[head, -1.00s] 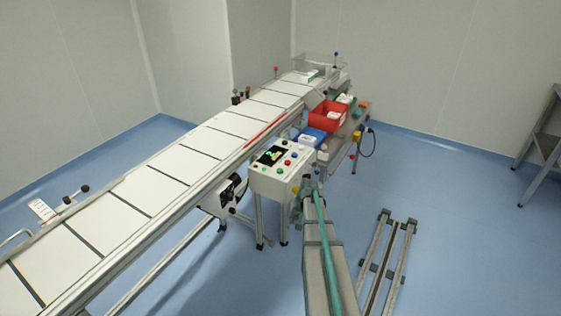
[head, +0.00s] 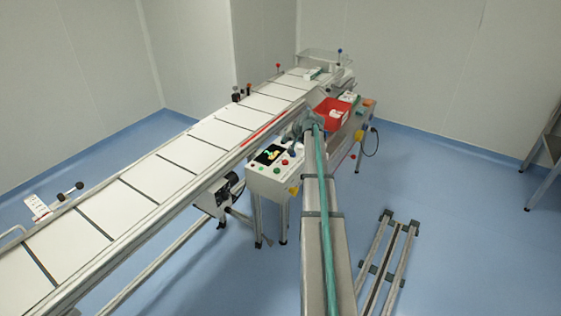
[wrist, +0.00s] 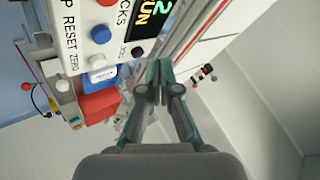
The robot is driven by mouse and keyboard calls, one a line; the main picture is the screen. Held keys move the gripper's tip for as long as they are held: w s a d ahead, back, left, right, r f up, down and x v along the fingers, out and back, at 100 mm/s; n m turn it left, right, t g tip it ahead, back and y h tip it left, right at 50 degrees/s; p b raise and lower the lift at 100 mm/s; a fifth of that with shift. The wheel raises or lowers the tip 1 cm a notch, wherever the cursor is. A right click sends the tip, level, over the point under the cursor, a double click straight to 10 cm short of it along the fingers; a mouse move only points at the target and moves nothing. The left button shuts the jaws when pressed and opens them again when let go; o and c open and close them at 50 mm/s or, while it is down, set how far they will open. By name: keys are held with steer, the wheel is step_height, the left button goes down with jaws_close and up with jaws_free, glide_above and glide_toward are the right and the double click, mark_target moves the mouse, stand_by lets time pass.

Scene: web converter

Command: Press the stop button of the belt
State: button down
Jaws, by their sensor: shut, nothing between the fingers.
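The control box (head: 268,182) stands beside the belt (head: 175,160), with a lit display (head: 268,155), a red button (head: 284,162) and a green button (head: 277,170) on its sloped top. In the wrist view the panel shows at the upper left, with part of a red button (wrist: 106,3) cut by the top edge, a blue button (wrist: 101,33) and a black button (wrist: 138,51). The label beside them is cut off and reads "P RESET ZERO". My gripper (wrist: 158,80) is shut and empty, apart from the buttons. In the head view my arm hides part of the box's right side.
A red bin (head: 331,112) stands beyond the box, near my arm's end. It also shows in the wrist view (wrist: 99,104). A rail frame (head: 388,265) lies on the floor to the right. A grey rack (head: 545,150) stands at the right wall; the floor between is clear.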

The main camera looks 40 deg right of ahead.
mark_target(286, 161)
steer(key=shift+r, duration=0.15)
steer(key=shift+f, duration=0.2)
step_height(286, 161, down, 8)
steer(key=b, duration=0.3)
steer(key=shift+r, duration=0.1)
steer(key=shift+f+b, duration=0.3)
steer(key=shift+f, duration=0.1)
steer(key=shift+f, duration=0.1)
stand_by(1.3)
steer(key=shift+f+b, duration=0.35)
steer(key=shift+b, duration=0.05)
steer(key=shift+f+b, duration=0.45)
steer(key=shift+f, duration=0.1)
stand_by(0.9)
stand_by(0.3)
steer(key=shift+r+p, duration=0.35)
steer(key=shift+r, duration=0.7)
